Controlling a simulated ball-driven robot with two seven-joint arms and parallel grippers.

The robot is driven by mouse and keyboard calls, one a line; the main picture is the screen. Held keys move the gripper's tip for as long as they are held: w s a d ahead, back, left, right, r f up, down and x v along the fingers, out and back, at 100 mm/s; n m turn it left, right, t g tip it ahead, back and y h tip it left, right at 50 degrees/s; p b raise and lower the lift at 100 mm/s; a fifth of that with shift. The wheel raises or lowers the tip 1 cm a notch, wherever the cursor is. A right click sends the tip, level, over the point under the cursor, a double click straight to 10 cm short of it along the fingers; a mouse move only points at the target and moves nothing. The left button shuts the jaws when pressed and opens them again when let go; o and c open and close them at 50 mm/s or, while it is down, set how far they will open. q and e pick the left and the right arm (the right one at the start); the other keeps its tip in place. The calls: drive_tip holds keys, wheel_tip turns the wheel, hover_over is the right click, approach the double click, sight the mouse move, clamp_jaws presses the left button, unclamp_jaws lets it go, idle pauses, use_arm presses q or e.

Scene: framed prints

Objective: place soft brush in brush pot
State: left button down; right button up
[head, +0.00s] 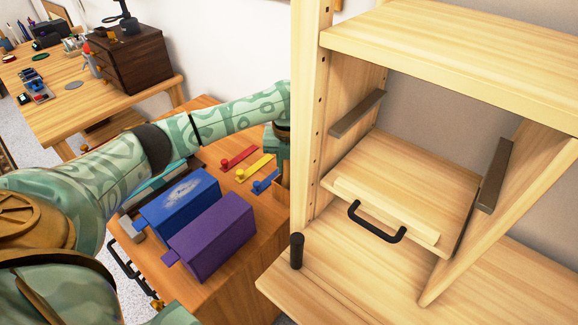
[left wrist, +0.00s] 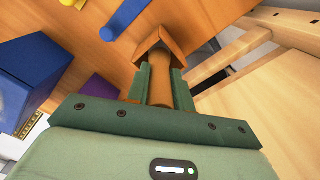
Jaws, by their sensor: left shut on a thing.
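My left gripper (head: 276,143) is over the back right of the orange-brown wooden surface, partly hidden by the shelf post. In the left wrist view it (left wrist: 160,72) is shut on a brown cylindrical handle, which looks like the soft brush (left wrist: 160,85). A small brown square-sided box, which looks like the brush pot (left wrist: 148,45), is just beyond the fingertips. The box also shows in the head view (head: 279,189), below the gripper and beside the post. The brush's far end appears to be at or in the box; I cannot tell how deep. My right gripper is out of view.
Red (head: 238,157), yellow (head: 255,168) and blue (head: 266,182) tools lie left of the box. Blue (head: 178,206) and purple (head: 212,237) boxes stand nearer. A pale wooden shelf unit (head: 307,110) closes off the right. A cluttered table (head: 105,102) stands far left.

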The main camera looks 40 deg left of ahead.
use_arm(q)
drive_tip(key=shift+s, duration=0.1)
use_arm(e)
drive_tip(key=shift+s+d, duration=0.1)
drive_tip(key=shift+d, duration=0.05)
use_arm(q)
drive_tip(key=c, duration=1.2)
unclamp_jaws()
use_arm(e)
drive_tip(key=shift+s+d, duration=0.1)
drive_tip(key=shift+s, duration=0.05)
use_arm(q)
drive_tip(key=shift+r, duration=0.15)
wheel_tip(320, 180, up, 12)
drive_tip(key=p, duration=0.6)
drive_tip(key=shift+f, duration=0.2)
drive_tip(key=shift+r, duration=0.15)
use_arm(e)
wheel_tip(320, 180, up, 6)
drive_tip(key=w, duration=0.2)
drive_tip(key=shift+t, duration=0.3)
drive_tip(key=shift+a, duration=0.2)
